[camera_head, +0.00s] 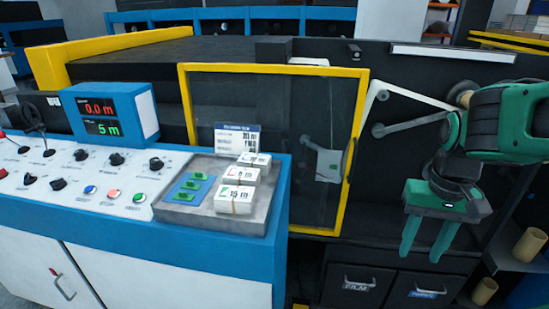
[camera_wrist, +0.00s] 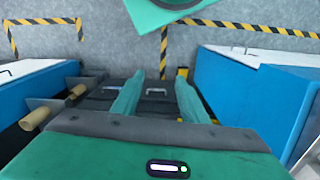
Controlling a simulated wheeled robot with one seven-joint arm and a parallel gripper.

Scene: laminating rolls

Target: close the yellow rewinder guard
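The yellow rewinder guard (camera_head: 274,68) is a yellow frame around a dark see-through panel, in the middle of the head view. A handle shows on its right upright (camera_head: 350,158). The console hides its lower left part. Rollers and pale film (camera_head: 405,125) show uncovered to the right of the frame; I cannot tell the guard's exact angle. My green gripper (camera_head: 427,238) hangs to the right of the guard, apart from it, with fingers pointing down. Its fingers stand apart and empty, as the wrist view (camera_wrist: 157,95) also shows. The guard is not clearly identifiable in the wrist view.
A blue and white control console (camera_head: 150,250) stands front left, with a grey tray (camera_head: 245,215) of labelled packs on top. Dark drawers (camera_head: 357,282) sit below the machine. Cardboard cores (camera_head: 530,244) stick out at the right. Grey floor (camera_wrist: 240,65) shows in the wrist view.

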